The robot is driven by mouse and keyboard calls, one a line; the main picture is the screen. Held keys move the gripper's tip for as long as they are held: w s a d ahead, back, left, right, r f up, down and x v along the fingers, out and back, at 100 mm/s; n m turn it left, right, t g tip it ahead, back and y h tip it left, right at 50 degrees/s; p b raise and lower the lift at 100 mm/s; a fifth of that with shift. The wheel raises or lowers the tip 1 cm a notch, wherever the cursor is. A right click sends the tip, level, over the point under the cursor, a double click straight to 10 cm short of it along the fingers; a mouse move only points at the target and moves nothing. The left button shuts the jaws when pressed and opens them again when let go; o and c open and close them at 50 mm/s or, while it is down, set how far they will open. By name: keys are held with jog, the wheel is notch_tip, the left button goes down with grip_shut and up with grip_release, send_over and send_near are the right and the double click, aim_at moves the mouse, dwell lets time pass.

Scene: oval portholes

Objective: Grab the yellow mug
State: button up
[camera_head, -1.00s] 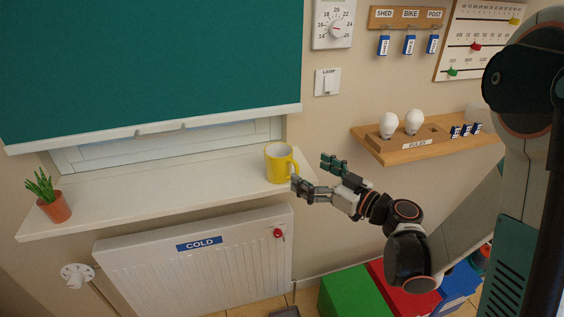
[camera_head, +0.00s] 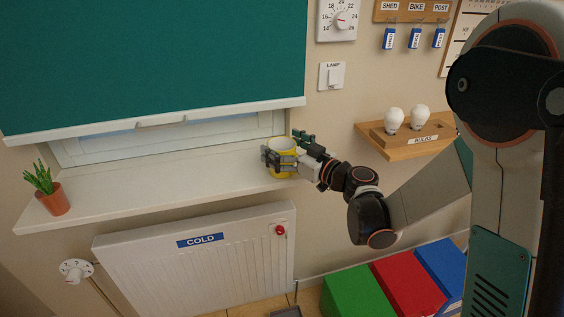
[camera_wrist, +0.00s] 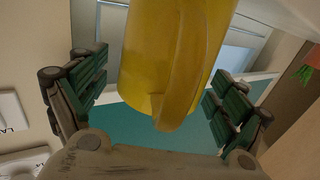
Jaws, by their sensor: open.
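The yellow mug (camera_head: 283,147) stands upright near the right end of the white windowsill (camera_head: 160,187). My gripper (camera_head: 284,148) is at the mug, and one finger covers part of its front in the head view. In the wrist view the mug (camera_wrist: 175,55) fills the middle, with its handle facing the camera. My gripper's fingers (camera_wrist: 160,95) are spread open, one on each side of the mug. Gaps show between the mug and both finger pads. I cannot tell how deep the mug's far side lies.
A potted plant (camera_head: 49,190) stands at the sill's left end. A green blind (camera_head: 150,60) hangs above, its bottom bar (camera_head: 150,122) near the sill. A radiator (camera_head: 200,260) is below. A wooden shelf with bulbs (camera_head: 408,146) is to the right. The sill's middle is clear.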

jog(key=c, duration=1.4)
jog(key=shift+r, duration=0.1)
